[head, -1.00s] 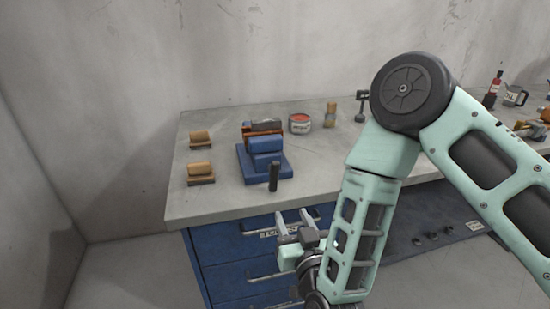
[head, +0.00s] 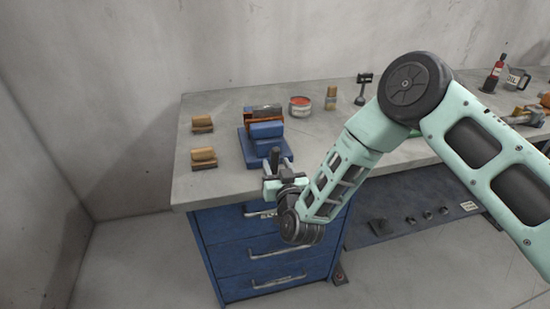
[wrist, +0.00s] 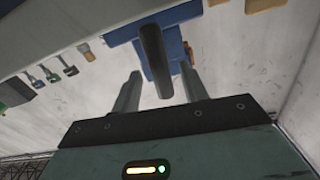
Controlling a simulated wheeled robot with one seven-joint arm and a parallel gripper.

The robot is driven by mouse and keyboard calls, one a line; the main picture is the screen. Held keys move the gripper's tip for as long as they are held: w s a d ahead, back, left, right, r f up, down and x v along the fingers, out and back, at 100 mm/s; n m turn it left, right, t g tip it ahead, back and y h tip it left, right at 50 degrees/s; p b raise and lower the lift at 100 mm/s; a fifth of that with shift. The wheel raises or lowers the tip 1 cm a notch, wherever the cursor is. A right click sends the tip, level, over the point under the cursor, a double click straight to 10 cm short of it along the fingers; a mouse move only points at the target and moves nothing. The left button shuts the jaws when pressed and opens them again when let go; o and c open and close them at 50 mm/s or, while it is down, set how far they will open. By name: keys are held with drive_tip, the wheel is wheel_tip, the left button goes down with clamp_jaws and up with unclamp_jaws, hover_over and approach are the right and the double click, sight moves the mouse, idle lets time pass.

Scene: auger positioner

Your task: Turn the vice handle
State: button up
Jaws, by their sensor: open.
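The blue vice (head: 264,135) stands on the workbench near its front left corner, with orange-brown and grey parts at its back. Its dark upright handle (head: 274,158) is at the front of the vice. My gripper (head: 276,165) is at the handle, just over the bench's front edge. In the wrist view, the handle (wrist: 155,60) shows between the two grey fingers of my gripper (wrist: 160,88), with a gap on each side. The fingers are apart and not closed on it. The blue vice body (wrist: 122,32) is partly hidden behind the handle there.
The grey workbench top (head: 215,183) carries two wooden blocks (head: 203,158) on the left. A red-topped can (head: 300,106), a small brown container (head: 331,97) and a bottle (head: 494,75) stand toward the right. Blue drawers (head: 255,255) with handles are below the bench edge.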

drive_tip(key=shift+x, duration=1.3)
clamp_jaws()
drive_tip(key=shift+f+m, duration=0.1)
drive_tip(key=shift+m, duration=0.2)
drive_tip(key=shift+f+m+b, duration=0.1)
drive_tip(key=shift+m+b, duration=0.4)
drive_tip(key=shift+b, duration=0.3)
drive_tip(key=m+b, duration=0.3)
drive_tip(key=shift+d+f, duration=0.1)
drive_tip(key=shift+d, duration=0.05)
drive_tip(key=m+b, duration=0.3)
drive_tip(key=m, duration=0.1)
drive_tip(key=shift+b, duration=0.35)
drive_tip(key=c, duration=0.9)
unclamp_jaws()
drive_tip(key=shift+c, duration=0.2)
